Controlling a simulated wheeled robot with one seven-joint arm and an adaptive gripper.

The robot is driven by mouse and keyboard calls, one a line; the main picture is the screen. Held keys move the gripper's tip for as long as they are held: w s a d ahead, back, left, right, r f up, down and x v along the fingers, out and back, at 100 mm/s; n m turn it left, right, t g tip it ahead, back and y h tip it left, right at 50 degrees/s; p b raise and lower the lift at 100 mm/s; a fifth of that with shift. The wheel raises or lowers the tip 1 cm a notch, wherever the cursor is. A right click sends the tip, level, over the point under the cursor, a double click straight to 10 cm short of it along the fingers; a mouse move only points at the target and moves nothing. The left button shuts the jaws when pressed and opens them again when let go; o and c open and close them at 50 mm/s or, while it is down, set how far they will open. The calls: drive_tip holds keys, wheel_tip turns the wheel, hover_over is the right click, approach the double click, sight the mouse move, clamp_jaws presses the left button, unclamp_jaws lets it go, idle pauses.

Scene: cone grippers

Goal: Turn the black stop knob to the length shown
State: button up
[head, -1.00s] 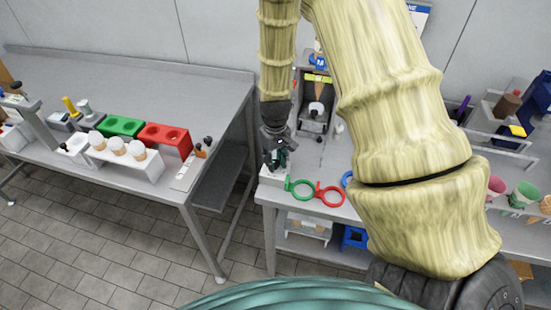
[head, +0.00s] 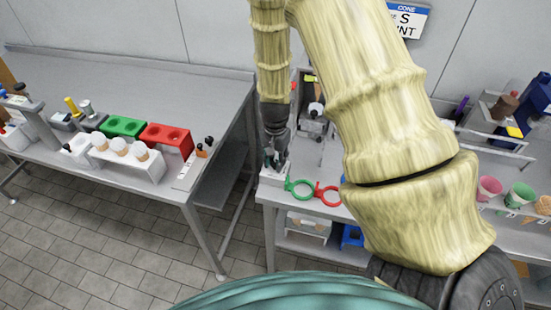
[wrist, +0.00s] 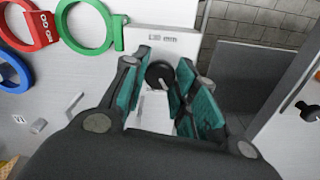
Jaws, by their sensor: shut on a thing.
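In the wrist view the black stop knob (wrist: 160,75), with a pale pointer line, sits on a white block (wrist: 160,42). The block carries a blurred length label ending in "mm"; its digits are hard to read. My gripper (wrist: 164,88) has its teal finger pads on either side of the knob and is shut on it. In the head view my gripper (head: 276,158) points down at the white block (head: 273,178) at the left front corner of the right bench, hiding the knob there.
A green ring (head: 299,188) and a red ring (head: 327,195) lie beside the block; a blue ring (wrist: 12,70) is close by. A grey machine (head: 312,120) stands behind. A gap separates this bench from the left bench (head: 215,95), which holds cones in a white rack (head: 140,172).

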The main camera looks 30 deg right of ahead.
sight(275, 162)
drive_tip(key=m+p, duration=0.1)
drive_tip(key=m, duration=0.5)
drive_tip(key=shift+m+p, duration=0.3)
drive_tip(key=shift+w, duration=0.1)
idle(0.3)
drive_tip(key=o, duration=1.1)
drive_tip(key=shift+c, duration=0.2)
drive_tip(key=shift+r, duration=0.15)
wheel_tip(275, 162, up, 12)
